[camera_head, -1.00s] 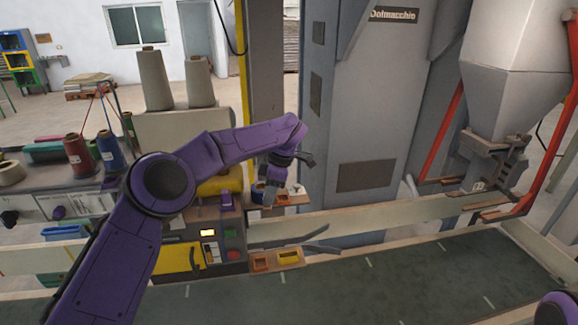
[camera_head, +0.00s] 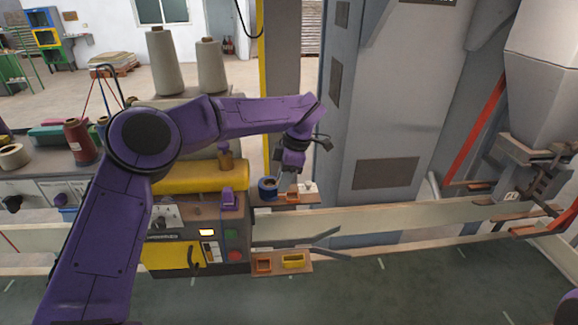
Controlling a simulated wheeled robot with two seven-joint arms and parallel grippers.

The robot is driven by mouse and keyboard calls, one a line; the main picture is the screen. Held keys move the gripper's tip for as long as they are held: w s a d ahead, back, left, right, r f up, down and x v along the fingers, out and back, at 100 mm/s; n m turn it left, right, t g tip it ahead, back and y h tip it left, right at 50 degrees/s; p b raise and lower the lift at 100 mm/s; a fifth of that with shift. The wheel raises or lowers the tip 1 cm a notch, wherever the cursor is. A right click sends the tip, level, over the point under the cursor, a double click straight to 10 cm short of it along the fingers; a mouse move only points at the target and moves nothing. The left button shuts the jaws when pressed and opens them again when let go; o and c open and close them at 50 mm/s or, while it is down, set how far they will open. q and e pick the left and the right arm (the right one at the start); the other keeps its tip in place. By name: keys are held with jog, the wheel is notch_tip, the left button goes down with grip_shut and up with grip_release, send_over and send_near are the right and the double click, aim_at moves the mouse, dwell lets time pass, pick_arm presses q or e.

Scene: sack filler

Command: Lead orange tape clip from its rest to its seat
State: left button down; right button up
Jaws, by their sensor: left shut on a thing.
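My left gripper (camera_head: 287,187) points down over the upper wooden shelf (camera_head: 310,200), to the right of the sewing machine. It is shut on the small orange tape clip (camera_head: 293,197), at shelf level; its fingers are small and partly hide the clip. I cannot tell whether the clip still touches the shelf. A lower wooden shelf (camera_head: 279,271) carries an orange open-topped holder (camera_head: 263,265) and a yellow one (camera_head: 293,261). I cannot tell which is the seat. My right gripper is out of view.
A blue tape roll (camera_head: 267,188) lies left of my gripper, and a small white piece (camera_head: 309,186) right of it. Grey guide bars (camera_head: 300,242) lie between the shelves. The control panel (camera_head: 233,238) stands left. The green conveyor belt (camera_head: 400,285) in front is clear.

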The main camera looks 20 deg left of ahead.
pick_arm(q)
jog(key=shift+s+d, duration=0.1)
jog(key=shift+s, duration=0.15)
jog(key=shift+w+f, duration=0.75)
jog(key=shift+f, duration=0.25)
jog(key=shift+s+f+b, duration=1.7)
jog(key=shift+s+f, duration=0.45)
jog(key=shift+f, duration=0.25)
jog(key=shift+s+f+b, duration=1.7)
jog(key=shift+s+f, duration=0.5)
jog(key=shift+f, duration=0.25)
jog(key=shift+s+f+b, duration=1.7)
jog(key=shift+s+f, duration=0.45)
jog(key=shift+f, duration=0.25)
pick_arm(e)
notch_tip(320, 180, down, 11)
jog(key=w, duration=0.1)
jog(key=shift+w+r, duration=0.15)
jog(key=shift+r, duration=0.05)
